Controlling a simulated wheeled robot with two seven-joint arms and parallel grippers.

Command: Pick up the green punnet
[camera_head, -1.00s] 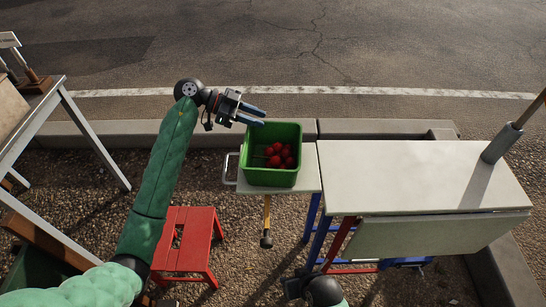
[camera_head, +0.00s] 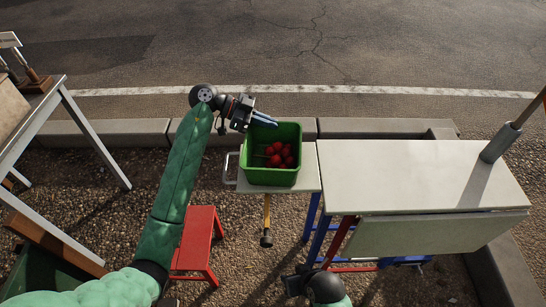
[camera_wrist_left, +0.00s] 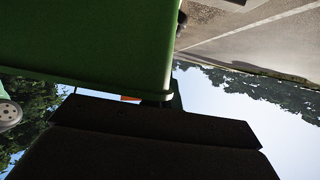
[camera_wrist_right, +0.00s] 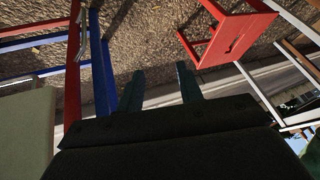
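The green punnet (camera_head: 272,176) stands upright on the small white side shelf (camera_head: 308,178) and holds several red round fruits (camera_head: 279,155). My left gripper (camera_head: 264,120) is at the punnet's far left rim, its blue fingers pointing right and slightly apart. I cannot tell whether they touch the rim. In the left wrist view the punnet's green wall (camera_wrist_left: 90,40) fills the upper left, very close, and the fingers are mostly hidden. My right gripper (camera_wrist_right: 160,86) is open and empty, low in front of the table and away from the punnet.
A white table (camera_head: 420,175) with a pole (camera_head: 500,143) adjoins the shelf on the right. A metal handle (camera_head: 228,168) sticks out left of the shelf. A red stool (camera_head: 197,245) stands below, and a kerb (camera_head: 130,132) runs behind.

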